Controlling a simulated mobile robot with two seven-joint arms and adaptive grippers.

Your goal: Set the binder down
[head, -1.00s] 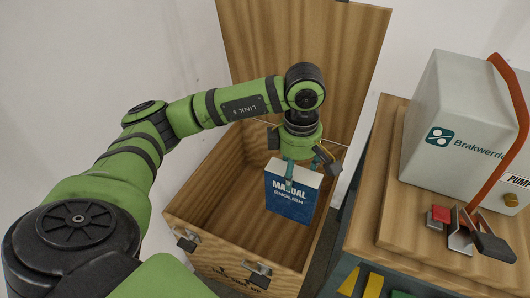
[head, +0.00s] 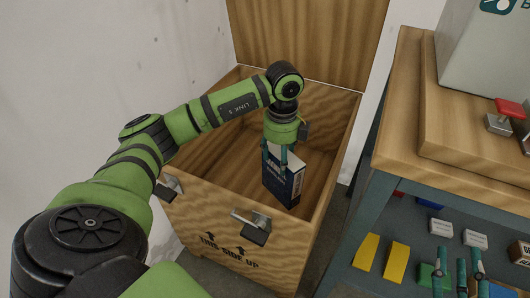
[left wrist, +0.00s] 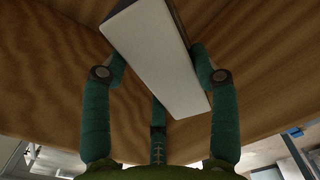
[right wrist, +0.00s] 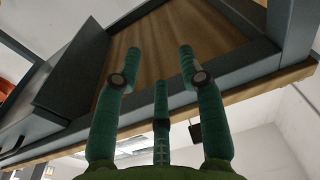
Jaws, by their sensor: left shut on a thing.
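The binder (head: 294,186), dark blue and white, is upright and slightly tilted inside the wooden crate (head: 218,208). My left gripper (head: 276,162) is above it, shut on its top part. In the left wrist view the binder's pale narrow face (left wrist: 158,55) is between the green fingers, with wood grain behind. Whether the binder's lower edge touches the crate floor I cannot tell. My right gripper (head: 459,264) is at the lower right in front of the workbench shelf. In the right wrist view its fingers (right wrist: 160,62) are apart with nothing between them.
The crate's open lid (head: 305,40) stands up at the back. The crate floor left of the binder is clear. A workbench (head: 460,150) stands at the right, with yellow blocks (head: 382,258) and other small blocks on its lower shelf. A latch (head: 250,226) is on the crate's front.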

